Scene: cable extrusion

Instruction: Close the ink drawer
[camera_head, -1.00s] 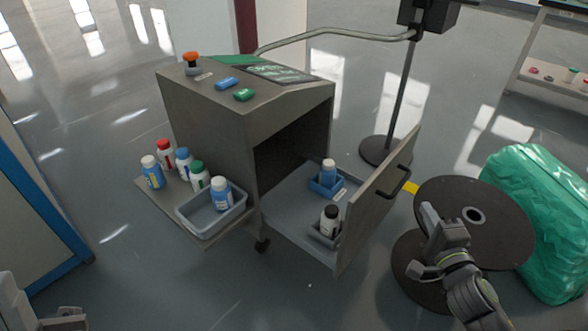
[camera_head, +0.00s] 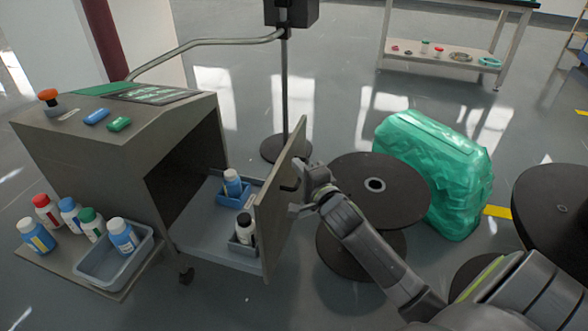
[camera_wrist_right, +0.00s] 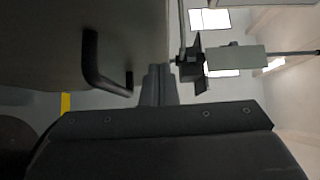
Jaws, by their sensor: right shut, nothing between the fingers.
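The ink drawer (camera_head: 205,228) is pulled out of the grey cabinet (camera_head: 85,150). Its upright front panel (camera_head: 281,195) faces right. A blue holder (camera_head: 228,200) with a white-capped blue bottle (camera_head: 233,183) and a grey holder with a black-capped white bottle (camera_head: 245,230) stand inside. My right gripper (camera_head: 297,208) is shut and empty, close to the panel's outer face; contact cannot be told. In the right wrist view, the dark handle (camera_wrist_right: 96,68) is left of the shut fingers (camera_wrist_right: 153,85), not between them. My left gripper is not in view.
A side shelf (camera_head: 60,268) holds several bottles and a grey tray (camera_head: 92,270) at left. A dark spool (camera_head: 400,190) stands right of the drawer, beside a green wrapped bundle (camera_head: 440,165). A stand's round base (camera_head: 272,150) is behind the drawer.

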